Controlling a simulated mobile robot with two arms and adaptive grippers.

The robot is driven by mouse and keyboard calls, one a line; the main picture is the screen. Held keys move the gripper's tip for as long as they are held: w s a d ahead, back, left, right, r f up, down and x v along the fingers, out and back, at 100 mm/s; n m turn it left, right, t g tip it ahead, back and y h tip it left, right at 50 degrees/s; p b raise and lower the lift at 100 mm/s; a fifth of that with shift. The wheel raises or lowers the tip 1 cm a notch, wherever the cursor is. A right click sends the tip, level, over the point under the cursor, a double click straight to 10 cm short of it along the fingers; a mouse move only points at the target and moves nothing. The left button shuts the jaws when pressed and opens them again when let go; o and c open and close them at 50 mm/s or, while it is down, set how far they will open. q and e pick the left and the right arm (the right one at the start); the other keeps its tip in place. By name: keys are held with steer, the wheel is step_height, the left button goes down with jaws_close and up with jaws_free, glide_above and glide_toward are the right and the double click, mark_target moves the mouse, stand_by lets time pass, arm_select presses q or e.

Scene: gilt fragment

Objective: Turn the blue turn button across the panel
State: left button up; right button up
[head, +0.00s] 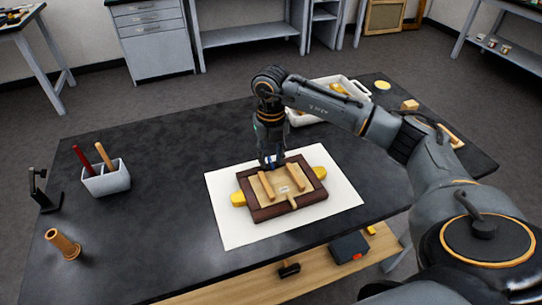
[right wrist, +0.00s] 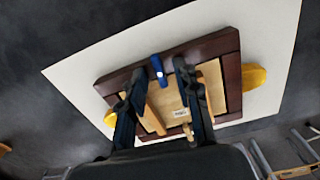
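The blue turn button (right wrist: 157,68) sits on the dark wooden frame (right wrist: 215,43), on its far side in the right wrist view. My right gripper (head: 271,160) is above the frame's far side. Its fingers (right wrist: 158,98) are apart with nothing held, and the button shows between them, beyond the tips. My left gripper is out of view.
The frame rests on yellow blocks (head: 238,199) on a white sheet (head: 231,230). A light wooden piece (head: 292,203) lies on its near bar. A white tray (head: 298,119) stands behind my right arm.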

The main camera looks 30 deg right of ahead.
mark_target(271, 162)
step_height(271, 162, up, 12)
stand_by(0.4)
stand_by(0.4)
